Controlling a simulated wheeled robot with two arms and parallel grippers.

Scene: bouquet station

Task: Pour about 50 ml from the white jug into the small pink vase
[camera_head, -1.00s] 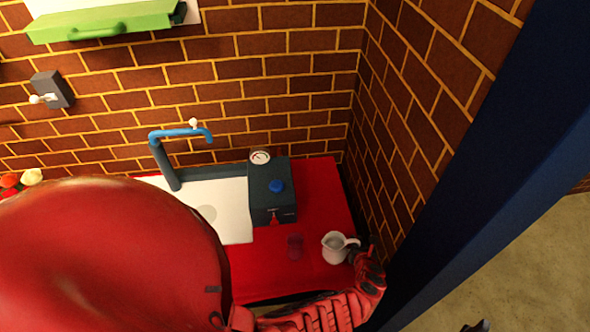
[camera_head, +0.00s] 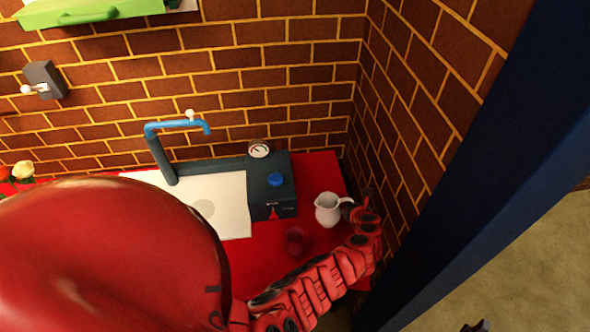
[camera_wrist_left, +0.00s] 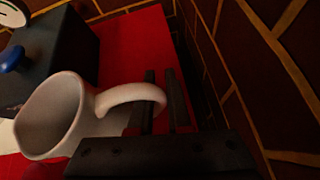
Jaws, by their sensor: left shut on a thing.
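The white jug (camera_head: 327,210) is near the right end of the red counter and looks about upright in the head view. My left gripper (camera_head: 358,208) is shut on its handle, on the jug's right side. In the left wrist view the jug (camera_wrist_left: 60,112) shows its open mouth, and the handle runs between the dark fingers of the gripper (camera_wrist_left: 160,90). The small pink vase (camera_head: 295,240), dark and see-through, stands on the counter to the front left of the jug, apart from it. Any liquid inside the jug cannot be made out.
A dark box (camera_head: 270,185) with a blue knob and gauge stands left of the jug. Left of it are a white basin (camera_head: 222,205) and a blue tap (camera_head: 178,125). A brick wall (camera_head: 395,125) closes the right side. My red body hides the counter's front left.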

